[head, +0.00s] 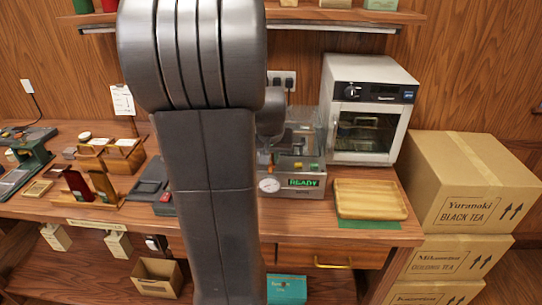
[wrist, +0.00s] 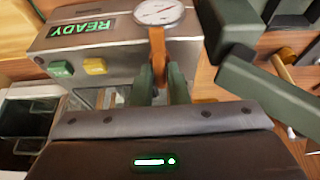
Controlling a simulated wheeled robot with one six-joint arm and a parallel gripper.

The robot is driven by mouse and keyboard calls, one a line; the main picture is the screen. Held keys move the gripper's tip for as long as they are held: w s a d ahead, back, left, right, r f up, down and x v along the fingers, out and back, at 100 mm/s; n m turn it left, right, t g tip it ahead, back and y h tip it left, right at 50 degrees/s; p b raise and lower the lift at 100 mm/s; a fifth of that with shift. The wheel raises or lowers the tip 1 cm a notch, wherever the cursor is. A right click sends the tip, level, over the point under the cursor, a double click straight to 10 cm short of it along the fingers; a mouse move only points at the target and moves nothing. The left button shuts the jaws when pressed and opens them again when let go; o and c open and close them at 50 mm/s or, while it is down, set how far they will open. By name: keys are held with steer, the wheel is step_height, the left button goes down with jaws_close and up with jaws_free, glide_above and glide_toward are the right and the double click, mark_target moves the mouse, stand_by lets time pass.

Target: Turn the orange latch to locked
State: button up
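The orange latch (wrist: 157,48) shows in the wrist view as a narrow bar below the round gauge, on the front of the grey machine (wrist: 120,55). My gripper (wrist: 161,78) has its two green fingers on either side of the latch, close against it, and appears shut on it. The machine's lit READY sign (wrist: 83,28) shows upside down there. In the head view the machine (head: 297,165) stands on the bench with its READY sign (head: 303,183) and gauge (head: 269,185). My arm hides the latch and my gripper in that view.
Yellow (wrist: 95,66) and green (wrist: 61,69) buttons sit beside the latch. Dark green bars (wrist: 268,90) stand close to the right of my fingers. A wooden tray (head: 370,198) and a white oven (head: 366,110) are right of the machine. Cartons (head: 465,185) stand at the far right.

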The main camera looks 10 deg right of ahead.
steer(key=o, duration=0.3)
steer(key=shift+r, duration=0.1)
steer(key=v, duration=1.3)
steer(key=shift+s+r, duration=0.2)
steer(key=x, duration=1.4)
steer(key=shift+a+r, duration=0.1)
